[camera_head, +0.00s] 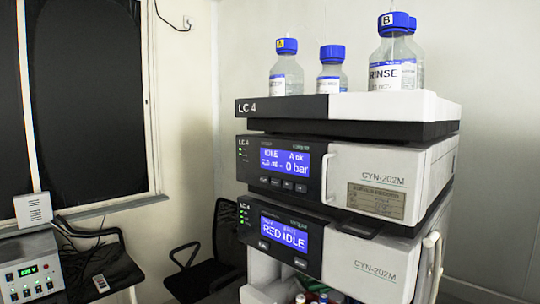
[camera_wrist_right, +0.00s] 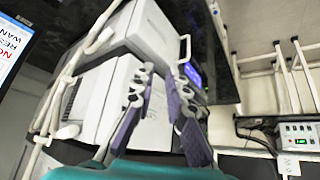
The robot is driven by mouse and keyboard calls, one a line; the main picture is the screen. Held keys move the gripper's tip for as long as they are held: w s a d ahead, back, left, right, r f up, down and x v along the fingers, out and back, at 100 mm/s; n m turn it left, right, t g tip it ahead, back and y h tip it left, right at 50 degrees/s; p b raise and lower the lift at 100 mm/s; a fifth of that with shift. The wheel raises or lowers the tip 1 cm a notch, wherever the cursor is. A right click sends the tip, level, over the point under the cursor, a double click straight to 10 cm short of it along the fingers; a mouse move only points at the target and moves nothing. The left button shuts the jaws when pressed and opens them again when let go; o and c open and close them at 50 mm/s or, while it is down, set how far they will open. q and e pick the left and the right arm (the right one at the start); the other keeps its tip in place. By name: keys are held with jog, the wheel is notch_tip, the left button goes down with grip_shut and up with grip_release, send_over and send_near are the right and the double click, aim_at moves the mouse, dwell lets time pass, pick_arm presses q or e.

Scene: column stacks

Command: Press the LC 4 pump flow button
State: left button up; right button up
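The LC 4 stack stands at the right of the head view. Its pump module (camera_head: 385,178) has a black front panel with a blue display (camera_head: 285,167) reading IDLE, A ok and 0 bar. A row of small dark buttons (camera_head: 283,184) lies under that display; their labels are too small to read. My right gripper (camera_wrist_right: 159,95) shows in the right wrist view with its purple-padded fingers apart and nothing between them. White module casings and a small blue display (camera_wrist_right: 191,74) lie beyond the fingers. Neither gripper shows in the head view.
A similar module (camera_head: 375,262) with a blue display reading RED IDLE sits below the pump. Blue-capped bottles (camera_head: 287,75) stand on the top tray (camera_head: 310,108). A black chair (camera_head: 222,245) and a lit control box (camera_head: 30,275) are to the left.

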grip_shut()
dwell(0.6)
dwell(0.7)
